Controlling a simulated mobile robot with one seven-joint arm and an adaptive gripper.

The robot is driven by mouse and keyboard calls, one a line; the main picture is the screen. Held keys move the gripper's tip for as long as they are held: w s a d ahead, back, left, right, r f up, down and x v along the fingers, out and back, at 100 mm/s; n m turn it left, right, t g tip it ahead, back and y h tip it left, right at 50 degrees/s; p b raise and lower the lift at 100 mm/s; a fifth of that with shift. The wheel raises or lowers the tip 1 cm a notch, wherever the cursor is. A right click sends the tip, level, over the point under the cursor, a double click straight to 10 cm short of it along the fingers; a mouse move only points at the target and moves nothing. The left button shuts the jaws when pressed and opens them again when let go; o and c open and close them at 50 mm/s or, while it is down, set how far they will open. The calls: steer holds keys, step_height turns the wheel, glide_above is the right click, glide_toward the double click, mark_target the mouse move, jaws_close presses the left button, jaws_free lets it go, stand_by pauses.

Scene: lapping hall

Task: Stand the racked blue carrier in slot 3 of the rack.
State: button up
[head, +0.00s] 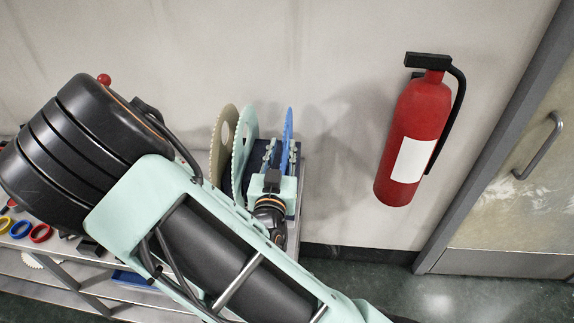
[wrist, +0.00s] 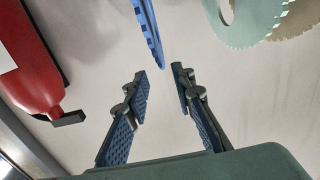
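The blue carrier (head: 288,132) is a thin toothed disc, seen nearly edge-on, upright at the right end of the dark blue rack (head: 256,152). In the wrist view the blue carrier (wrist: 148,30) comes down from the top, its lower end near the gap between my fingertips. My gripper (head: 281,150) is open, one finger to each side of the carrier's line; the wrist view shows the gripper (wrist: 162,78) with nothing clamped. I cannot tell how far the carrier reaches between the fingers. Slot numbers are not readable, and my gripper and arm hide much of the rack.
A mint carrier (head: 240,150) and a tan carrier (head: 219,135) stand left of the blue one. A red fire extinguisher (head: 414,135) hangs on the wall to the right, beside a door (head: 530,180). Coloured rings (head: 40,233) lie on the bench at left.

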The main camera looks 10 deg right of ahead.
mark_target(286, 123)
steer(key=w+b, duration=0.1)
steer(key=b, duration=0.1)
steer(key=shift+f+b, duration=0.25)
steer(key=shift+b, duration=0.15)
steer(key=b, duration=0.2)
steer(key=d+b, duration=0.1)
steer(key=shift+w+f+b, duration=0.15)
steer(key=shift+w+b, duration=0.15)
steer(key=shift+b, duration=0.05)
steer(key=x, duration=0.2)
steer(key=b+x, duration=0.1)
steer(key=x, duration=0.5)
steer(key=shift+w+a+r, duration=0.2)
steer(key=shift+a+r, duration=0.05)
steer(key=shift+a, duration=0.1)
jaws_close()
steer(key=shift+r, duration=0.1)
